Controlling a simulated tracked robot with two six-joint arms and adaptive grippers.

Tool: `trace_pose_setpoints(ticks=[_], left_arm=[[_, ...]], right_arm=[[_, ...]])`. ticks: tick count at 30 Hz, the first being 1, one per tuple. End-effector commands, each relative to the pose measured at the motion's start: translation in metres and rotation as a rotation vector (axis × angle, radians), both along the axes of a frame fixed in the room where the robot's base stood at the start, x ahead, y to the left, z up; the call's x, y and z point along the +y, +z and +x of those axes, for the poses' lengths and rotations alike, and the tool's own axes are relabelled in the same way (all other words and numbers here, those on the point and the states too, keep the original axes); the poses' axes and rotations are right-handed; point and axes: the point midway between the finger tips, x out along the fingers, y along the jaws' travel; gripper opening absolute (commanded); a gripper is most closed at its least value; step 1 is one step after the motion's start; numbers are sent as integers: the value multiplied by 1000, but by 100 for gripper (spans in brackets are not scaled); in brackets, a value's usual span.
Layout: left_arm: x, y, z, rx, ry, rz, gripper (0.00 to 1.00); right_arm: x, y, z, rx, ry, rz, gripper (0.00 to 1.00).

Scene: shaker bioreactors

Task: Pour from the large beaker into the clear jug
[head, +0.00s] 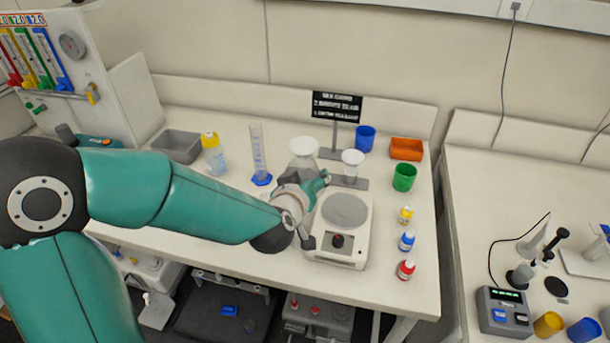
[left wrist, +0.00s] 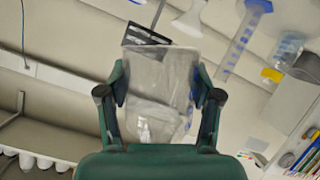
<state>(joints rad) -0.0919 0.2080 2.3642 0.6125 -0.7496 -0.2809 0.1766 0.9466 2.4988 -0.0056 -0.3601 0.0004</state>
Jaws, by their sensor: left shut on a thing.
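My left gripper (head: 311,192) reaches over the bench by the left side of the white hotplate-like device. In the left wrist view its two fingers (left wrist: 161,84) are shut on a clear, see-through vessel (left wrist: 160,95), which looks like the large beaker. I cannot make out its contents or exact tilt. In the head view my gripper and wrist cover most of it. Just behind the gripper stands a pale, wide-topped vessel or funnel (head: 303,146), its lower part blurred and overlapped. I cannot pick out the clear jug with certainty. My right gripper is in neither view.
The white device (head: 345,211) has a round grey plate. Blue (head: 365,138) and green (head: 404,177) cups and small bottles (head: 406,242) stand right.

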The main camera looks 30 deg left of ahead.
Motion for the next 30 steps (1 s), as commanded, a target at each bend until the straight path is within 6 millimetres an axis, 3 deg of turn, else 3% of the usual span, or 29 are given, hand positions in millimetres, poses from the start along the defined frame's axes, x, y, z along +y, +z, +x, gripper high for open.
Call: trace_pose_setpoints(ticks=[21, 30], left_arm=[[-16, -42, 4, 44, -1, 182, 22], [-13, -50, 3, 85, -2, 346, 22]], right_arm=[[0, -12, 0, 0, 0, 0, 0], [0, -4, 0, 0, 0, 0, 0]])
